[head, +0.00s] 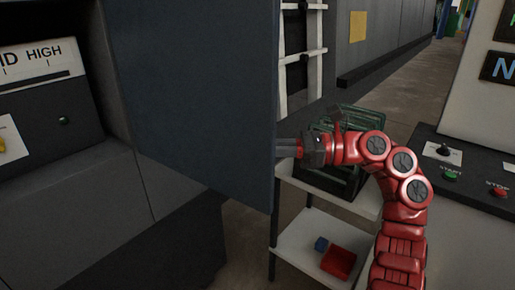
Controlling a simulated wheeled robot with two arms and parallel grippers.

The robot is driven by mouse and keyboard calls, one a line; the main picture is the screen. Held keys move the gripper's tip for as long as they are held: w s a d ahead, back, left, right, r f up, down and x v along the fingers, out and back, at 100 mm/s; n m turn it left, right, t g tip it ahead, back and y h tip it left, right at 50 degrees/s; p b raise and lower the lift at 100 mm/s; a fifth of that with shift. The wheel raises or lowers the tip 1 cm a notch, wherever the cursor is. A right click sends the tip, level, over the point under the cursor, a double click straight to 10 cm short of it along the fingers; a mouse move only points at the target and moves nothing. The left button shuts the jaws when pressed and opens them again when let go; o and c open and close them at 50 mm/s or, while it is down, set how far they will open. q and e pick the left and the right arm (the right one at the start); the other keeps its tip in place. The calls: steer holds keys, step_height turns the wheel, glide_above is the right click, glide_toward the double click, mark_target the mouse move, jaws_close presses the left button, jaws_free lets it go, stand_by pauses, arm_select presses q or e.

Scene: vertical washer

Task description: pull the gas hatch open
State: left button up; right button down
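A large flat blue-grey panel (195,90), which looks like the hatch, stands swung out from the dark machine on the left. My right gripper (279,147) is at the panel's free right edge, with its fingers pointing left. The fingertips meet or pass behind that edge. Whether they touch it, and how far apart they are, I cannot tell. No handle shows on the visible face. My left gripper is not in view.
The machine's control panel (35,65) is at the far left. A white shelf (310,240) under my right arm holds a dark green crate (345,180), with a red bin (338,262) and a small blue box (321,244) below. A console (460,175) with buttons stands right.

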stand_by(0.4)
steer(key=c, duration=0.8)
jaws_free()
steer(key=shift+w+a, duration=0.1)
steer(key=shift+a, duration=0.1)
steer(key=shift+c, duration=0.2)
steer(key=shift+d, duration=0.2)
steer(key=d, duration=1.7)
